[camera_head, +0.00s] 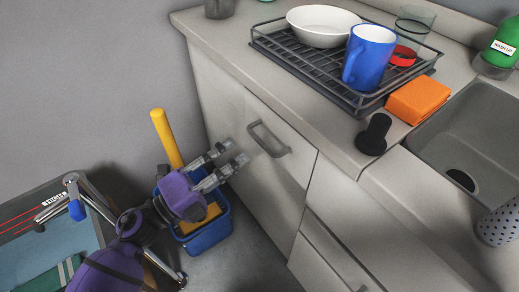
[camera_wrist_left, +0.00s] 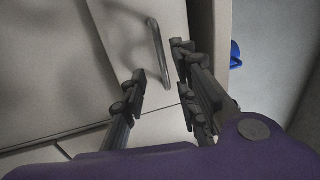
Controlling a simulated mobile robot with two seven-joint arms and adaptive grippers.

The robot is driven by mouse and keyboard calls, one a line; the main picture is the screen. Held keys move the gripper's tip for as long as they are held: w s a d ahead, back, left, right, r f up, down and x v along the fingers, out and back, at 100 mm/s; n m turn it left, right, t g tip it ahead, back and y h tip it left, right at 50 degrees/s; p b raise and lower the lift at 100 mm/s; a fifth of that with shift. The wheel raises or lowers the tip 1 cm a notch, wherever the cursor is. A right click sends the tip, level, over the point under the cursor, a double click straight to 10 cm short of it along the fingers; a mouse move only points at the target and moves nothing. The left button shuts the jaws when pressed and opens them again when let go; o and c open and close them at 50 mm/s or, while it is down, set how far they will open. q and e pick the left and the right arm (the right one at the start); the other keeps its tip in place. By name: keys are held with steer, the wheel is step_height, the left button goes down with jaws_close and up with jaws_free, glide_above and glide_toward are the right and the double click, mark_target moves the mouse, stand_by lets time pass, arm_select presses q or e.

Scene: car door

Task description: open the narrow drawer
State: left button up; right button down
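The narrow drawer's tall, pale front (camera_head: 240,115) is under the left end of the counter and looks shut. Its grey bar handle (camera_head: 268,140) is near the top of the front. My left gripper (camera_head: 234,152) is open and empty, to the left of the handle and apart from it in the head view. In the left wrist view, the handle (camera_wrist_left: 158,50) is ahead of the gap between the two spread fingers (camera_wrist_left: 160,78). My right gripper is in neither view.
More drawers (camera_head: 350,220) are to the right. The counter holds a dish rack (camera_head: 290,62), an orange sponge (camera_head: 418,100) and a sink (camera_head: 480,130).

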mark_target(260, 140)
arm_select(q)
steer(key=x, duration=0.7)
steer(key=shift+w+d+r, duration=0.15)
steer(key=shift+d+r, duration=0.05)
steer(key=shift+d, duration=0.15)
steer(key=shift+c, duration=0.5)
jaws_close()
